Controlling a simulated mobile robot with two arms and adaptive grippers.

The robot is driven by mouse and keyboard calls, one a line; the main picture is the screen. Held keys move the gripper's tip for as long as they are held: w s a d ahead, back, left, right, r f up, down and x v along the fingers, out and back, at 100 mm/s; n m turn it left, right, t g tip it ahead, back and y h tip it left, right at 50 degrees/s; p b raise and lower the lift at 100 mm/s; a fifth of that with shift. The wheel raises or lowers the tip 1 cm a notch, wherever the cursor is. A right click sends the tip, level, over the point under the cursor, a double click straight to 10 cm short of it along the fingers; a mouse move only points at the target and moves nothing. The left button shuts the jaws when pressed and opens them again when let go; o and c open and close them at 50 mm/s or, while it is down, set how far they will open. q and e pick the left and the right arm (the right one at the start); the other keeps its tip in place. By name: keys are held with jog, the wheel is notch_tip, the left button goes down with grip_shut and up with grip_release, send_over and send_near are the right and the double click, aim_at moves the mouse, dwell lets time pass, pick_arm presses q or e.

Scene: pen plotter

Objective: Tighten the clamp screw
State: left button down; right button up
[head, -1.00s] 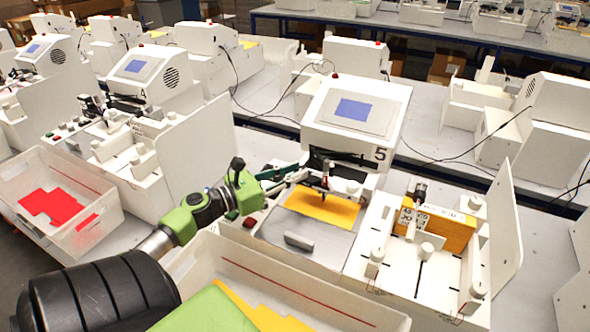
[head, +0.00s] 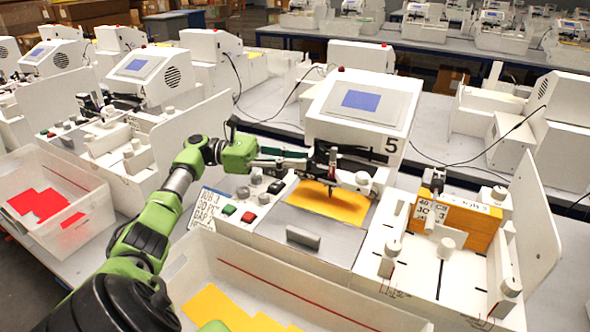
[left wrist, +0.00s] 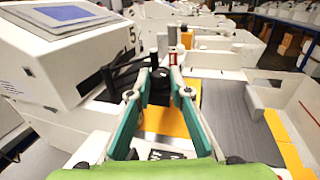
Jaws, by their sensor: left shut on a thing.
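The plotter numbered 5 (head: 366,108) stands in the middle of the head view, with its pen (head: 331,192) upright over a yellow sheet (head: 345,207). My left gripper (head: 310,162) reaches in from the left at the pen carriage. In the left wrist view, the left gripper (left wrist: 163,70) has its fingertips on both sides of a dark knob, which I take for the clamp screw (left wrist: 160,90). The gripper is shut on it. The fingers partly hide the knob, and how tight it is cannot be seen. My right gripper is not in view.
A control box (head: 243,205) with a green and a red button sits left of the sheet. A clear bin (head: 290,275) with yellow pieces is in front. A white fixture (head: 410,265) with a yellow block (head: 466,225) stands right. Other plotters are behind.

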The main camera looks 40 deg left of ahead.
pick_arm(q)
jog(key=shift+w+m+g+h+b, duration=0.15)
jog(key=shift+m+g+h+b, duration=0.35)
jog(key=shift+m+g+b, duration=0.35)
jog(key=shift+g, duration=0.25)
jog(key=c, duration=1.8)
grip_release()
jog(key=shift+c, duration=0.2)
notch_tip(320, 180, up, 10)
